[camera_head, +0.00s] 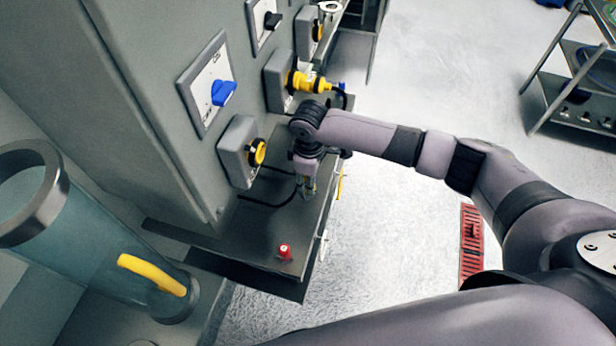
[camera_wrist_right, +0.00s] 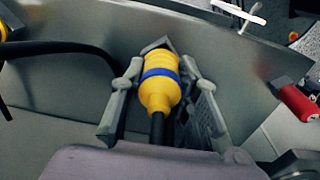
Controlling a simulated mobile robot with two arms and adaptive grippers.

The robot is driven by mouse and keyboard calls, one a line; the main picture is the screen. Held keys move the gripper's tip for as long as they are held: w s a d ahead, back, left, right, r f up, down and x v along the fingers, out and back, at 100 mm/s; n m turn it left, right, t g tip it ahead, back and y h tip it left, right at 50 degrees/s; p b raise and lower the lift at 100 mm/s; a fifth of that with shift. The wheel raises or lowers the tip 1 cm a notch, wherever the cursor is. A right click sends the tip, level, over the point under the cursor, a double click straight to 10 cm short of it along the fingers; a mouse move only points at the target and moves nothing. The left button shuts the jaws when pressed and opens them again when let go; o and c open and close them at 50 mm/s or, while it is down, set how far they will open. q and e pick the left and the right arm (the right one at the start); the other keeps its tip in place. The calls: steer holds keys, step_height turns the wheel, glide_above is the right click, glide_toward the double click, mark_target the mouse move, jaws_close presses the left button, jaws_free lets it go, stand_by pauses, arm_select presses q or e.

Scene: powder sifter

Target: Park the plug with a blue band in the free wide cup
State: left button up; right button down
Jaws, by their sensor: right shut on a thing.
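A yellow plug with a blue band (camera_wrist_right: 160,80) sits between the fingers of my right gripper (camera_wrist_right: 162,92) in the right wrist view, its black cable running down toward the camera. The fingers are shut on it. In the head view, my right gripper (camera_head: 306,188) points down over the metal shelf below the cabinet, and it and my arm mostly hide this plug. A round, pale, cup-like ring (camera_head: 329,6) shows at the far end of the shelf; I cannot tell if it is the free wide cup. My left gripper is not in view.
Another yellow plug (camera_head: 308,82) sits in a cabinet socket. A nearer socket (camera_head: 257,152) has a yellow ring. Blue switch (camera_head: 223,92) is above it. A small red object (camera_head: 285,251) stands on the shelf (camera_head: 262,222). A large clear cylinder (camera_head: 75,235) stands at left.

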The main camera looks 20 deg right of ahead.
stand_by(0.4)
steer(key=shift+r+p, duration=0.1)
steer(key=shift+p, duration=0.35)
steer(key=shift+f, duration=0.7)
steer(key=c, duration=1.1)
jaws_free()
